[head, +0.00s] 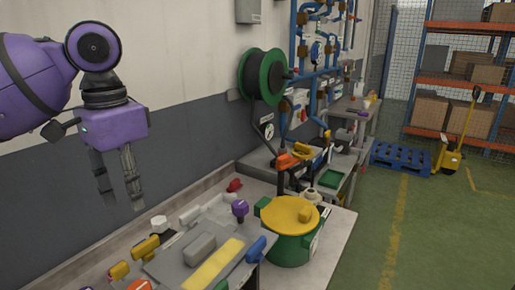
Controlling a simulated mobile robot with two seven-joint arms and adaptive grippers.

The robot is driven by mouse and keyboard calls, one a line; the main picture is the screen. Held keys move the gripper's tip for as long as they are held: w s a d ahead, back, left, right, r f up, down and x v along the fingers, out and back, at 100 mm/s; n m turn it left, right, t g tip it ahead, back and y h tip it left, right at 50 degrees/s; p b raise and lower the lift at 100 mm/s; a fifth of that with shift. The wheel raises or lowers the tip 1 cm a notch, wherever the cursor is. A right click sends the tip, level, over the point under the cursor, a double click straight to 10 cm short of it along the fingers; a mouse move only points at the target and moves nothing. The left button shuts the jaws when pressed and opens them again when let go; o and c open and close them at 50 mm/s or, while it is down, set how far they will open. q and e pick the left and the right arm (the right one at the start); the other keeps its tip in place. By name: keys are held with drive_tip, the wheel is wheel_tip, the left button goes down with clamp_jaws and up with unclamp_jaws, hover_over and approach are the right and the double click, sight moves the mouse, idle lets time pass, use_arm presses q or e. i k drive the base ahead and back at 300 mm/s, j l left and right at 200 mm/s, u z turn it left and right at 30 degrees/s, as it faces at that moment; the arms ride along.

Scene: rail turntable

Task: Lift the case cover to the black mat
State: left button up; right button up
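A green round case (290,248) stands on the workbench at the lower middle, with a yellow cover (289,214) lying on top of it. The cover has a raised yellow knob or handle on its right side. My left gripper (122,203) hangs from the purple arm at the upper left, pointing down. Its two dark fingers are apart with nothing between them. It is in front of the wall, well left of the case and above it. My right gripper is not in view. I cannot make out a black mat.
Left of the case, a grey box (201,247), a yellow strip (214,263), a purple knob (239,209) and several coloured parts crowd the bench (334,238). A green reel (263,76) and blue pipes stand behind. The green floor at the right is mostly clear.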

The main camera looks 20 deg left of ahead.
sight(206, 255)
drive_tip(key=k+l, duration=0.55)
drive_tip(key=l, duration=0.2)
drive_tip(key=k+l, duration=0.6)
drive_tip(key=l, duration=0.1)
